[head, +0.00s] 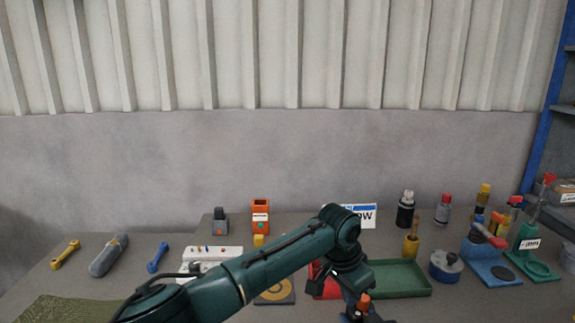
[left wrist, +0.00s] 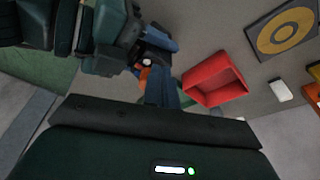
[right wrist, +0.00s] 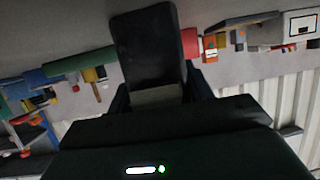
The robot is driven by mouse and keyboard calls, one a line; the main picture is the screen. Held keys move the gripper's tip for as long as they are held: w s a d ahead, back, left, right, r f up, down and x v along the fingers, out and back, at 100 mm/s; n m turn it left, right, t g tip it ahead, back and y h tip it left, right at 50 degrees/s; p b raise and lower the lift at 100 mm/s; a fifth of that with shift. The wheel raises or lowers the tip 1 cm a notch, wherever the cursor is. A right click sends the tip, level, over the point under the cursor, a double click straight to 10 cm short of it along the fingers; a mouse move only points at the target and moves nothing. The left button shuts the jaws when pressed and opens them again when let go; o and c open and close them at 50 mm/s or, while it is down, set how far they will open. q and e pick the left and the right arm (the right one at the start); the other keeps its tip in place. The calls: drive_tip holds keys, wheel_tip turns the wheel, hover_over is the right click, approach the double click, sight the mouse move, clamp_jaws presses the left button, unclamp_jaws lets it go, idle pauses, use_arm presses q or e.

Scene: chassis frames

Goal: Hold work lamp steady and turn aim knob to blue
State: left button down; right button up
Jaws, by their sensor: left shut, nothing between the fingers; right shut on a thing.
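My left arm crosses the head view, and its gripper (head: 356,310) is low at the centre, partly cut off. In the left wrist view the left gripper (left wrist: 162,82) is shut and empty. A small orange part (left wrist: 146,74) with a pale spot is close by its fingertips; it also shows in the head view (head: 364,301). I cannot tell whether they touch. My right gripper (right wrist: 160,92) is shut on a dark, flat-faced body (right wrist: 147,45), which looks like the work lamp. The lamp is mostly hidden in the head view, and no blue mark is readable.
A red bin (left wrist: 215,80) and a green tray (head: 400,278) lie close to the left gripper. A dark pad with a yellow ring (head: 275,292) lies left of them. Bottles and tools crowd the right side. Wrenches (head: 66,254) lie at the left.

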use_arm(q)
drive_tip(key=shift+d, duration=0.3)
drive_tip(key=shift+s+d, duration=0.1)
drive_tip(key=shift+s, duration=0.05)
idle(0.5)
drive_tip(key=shift+s+d, duration=0.2)
drive_tip(key=shift+s, duration=0.15)
drive_tip(key=shift+s+d, duration=0.2)
drive_tip(key=shift+s, duration=0.1)
drive_tip(key=shift+s+d, duration=0.1)
drive_tip(key=shift+d, duration=0.1)
idle(0.4)
drive_tip(key=shift+s+a, duration=0.25)
wheel_tip(320, 180, up, 6)
drive_tip(key=shift+a, duration=0.15)
